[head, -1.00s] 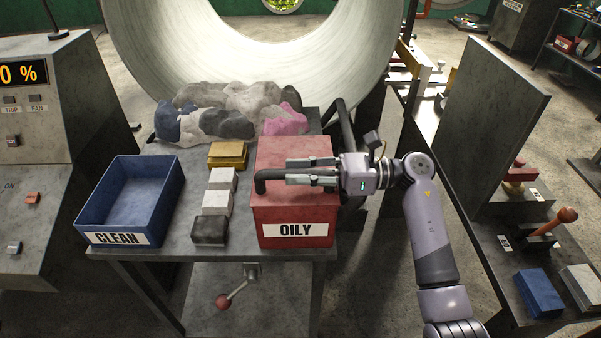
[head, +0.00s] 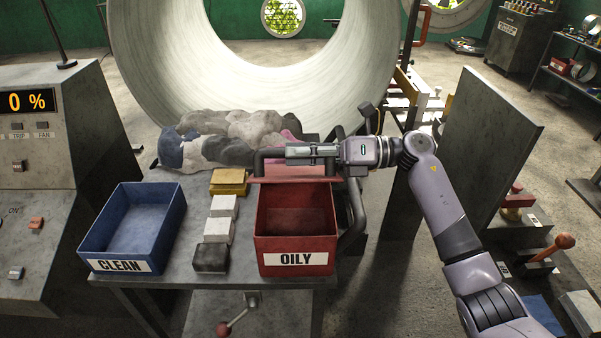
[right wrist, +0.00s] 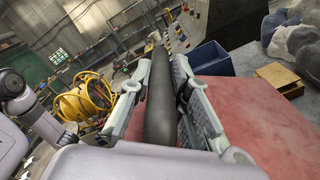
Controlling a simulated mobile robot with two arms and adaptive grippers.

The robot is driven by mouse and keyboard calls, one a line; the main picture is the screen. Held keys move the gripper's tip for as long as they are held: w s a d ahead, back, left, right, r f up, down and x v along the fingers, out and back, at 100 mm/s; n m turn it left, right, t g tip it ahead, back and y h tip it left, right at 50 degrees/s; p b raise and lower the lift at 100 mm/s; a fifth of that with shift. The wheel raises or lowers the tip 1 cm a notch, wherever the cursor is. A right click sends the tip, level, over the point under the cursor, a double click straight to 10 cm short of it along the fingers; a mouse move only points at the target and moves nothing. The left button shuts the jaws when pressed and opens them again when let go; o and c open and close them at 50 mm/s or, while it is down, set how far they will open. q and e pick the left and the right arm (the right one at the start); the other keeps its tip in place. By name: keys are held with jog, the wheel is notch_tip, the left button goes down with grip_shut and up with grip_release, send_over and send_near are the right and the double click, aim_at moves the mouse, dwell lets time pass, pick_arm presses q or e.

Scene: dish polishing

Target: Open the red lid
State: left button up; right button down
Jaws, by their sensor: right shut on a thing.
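The red bin labelled OILY (head: 295,243) stands on the grey table in the head view, and its dark inside shows. Its red lid (head: 300,180) is tilted up at the bin's back edge; in the right wrist view its broad red face (right wrist: 270,125) fills the right side. My right gripper (head: 288,154) is shut on the lid's black handle (head: 260,163). The right wrist view shows the dark handle bar (right wrist: 160,100) between the two fingers. My left gripper is not in view.
A blue bin labelled CLEAN (head: 135,228) stands open at the left of the table. Between the bins lie a yellow block (head: 229,181), white blocks (head: 222,218) and a dark block (head: 211,257). Rags (head: 225,140) are piled behind, before a large metal ring (head: 150,70).

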aim_at(301, 171)
jog(key=shift+w+r+m, duration=0.7)
jog(key=shift+w+r, duration=0.05)
jog(key=shift+w, duration=0.25)
jog(key=shift+w+r+m, duration=0.7)
jog(key=shift+w+r, duration=0.05)
jog(key=shift+w, duration=0.25)
jog(key=c, duration=1.5)
grip_release()
jog(key=shift+s, duration=0.15)
jog(key=shift+f, duration=0.1)
jog(key=shift+w, duration=0.2)
jog(key=d, duration=1.2)
jog(key=shift+f, duration=0.1)
